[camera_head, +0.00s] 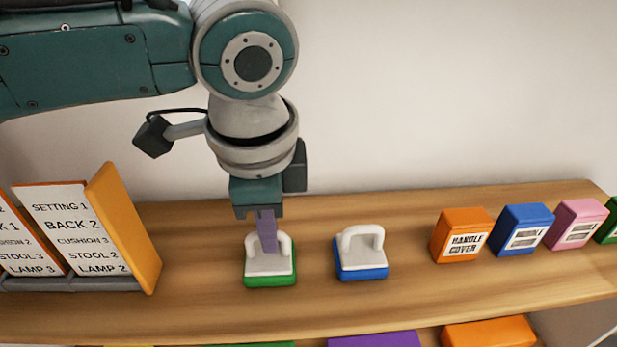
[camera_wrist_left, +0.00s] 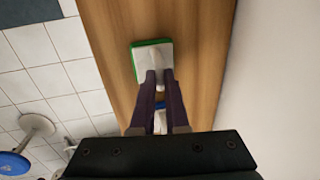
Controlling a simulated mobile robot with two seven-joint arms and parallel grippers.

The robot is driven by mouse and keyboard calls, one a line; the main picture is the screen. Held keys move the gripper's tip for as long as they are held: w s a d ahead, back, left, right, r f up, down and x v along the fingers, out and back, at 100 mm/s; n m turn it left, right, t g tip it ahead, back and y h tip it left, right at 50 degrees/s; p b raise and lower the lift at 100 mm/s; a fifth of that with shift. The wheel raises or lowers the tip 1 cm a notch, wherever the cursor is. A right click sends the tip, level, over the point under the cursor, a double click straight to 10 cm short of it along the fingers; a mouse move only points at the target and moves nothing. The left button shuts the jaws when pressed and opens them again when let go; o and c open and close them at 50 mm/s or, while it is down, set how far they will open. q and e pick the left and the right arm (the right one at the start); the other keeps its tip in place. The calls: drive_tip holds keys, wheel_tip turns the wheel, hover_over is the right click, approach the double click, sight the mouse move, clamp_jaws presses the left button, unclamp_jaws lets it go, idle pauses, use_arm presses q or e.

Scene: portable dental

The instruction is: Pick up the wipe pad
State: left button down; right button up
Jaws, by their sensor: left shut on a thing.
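A wipe pad with a green base (camera_head: 270,279) and a white handle stands on the wooden shelf; it also shows in the left wrist view (camera_wrist_left: 140,60). My left gripper (camera_head: 268,243) points down from above and is shut on the white handle of this green pad. Its fingers also show in the left wrist view (camera_wrist_left: 161,82). The pad appears to rest on the shelf. A second pad with a blue base (camera_head: 362,272) and a white handle stands just to the right, untouched. My right gripper is not in view.
The wooden shelf (camera_head: 200,308) runs across the view. Printed cards in an orange-sided holder (camera_head: 126,235) stand at left. Orange (camera_head: 462,236), blue (camera_head: 522,230) and pink (camera_head: 576,225) boxes stand at right. A pale wall is behind. More coloured items show below the front edge.

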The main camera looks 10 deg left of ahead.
use_arm(q)
drive_tip(key=shift+r, duration=0.1)
idle(0.7)
wheel_tip(320, 180, up, 20)
idle(0.4)
drive_tip(key=c, duration=1.5)
unclamp_jaws()
clamp_jaws()
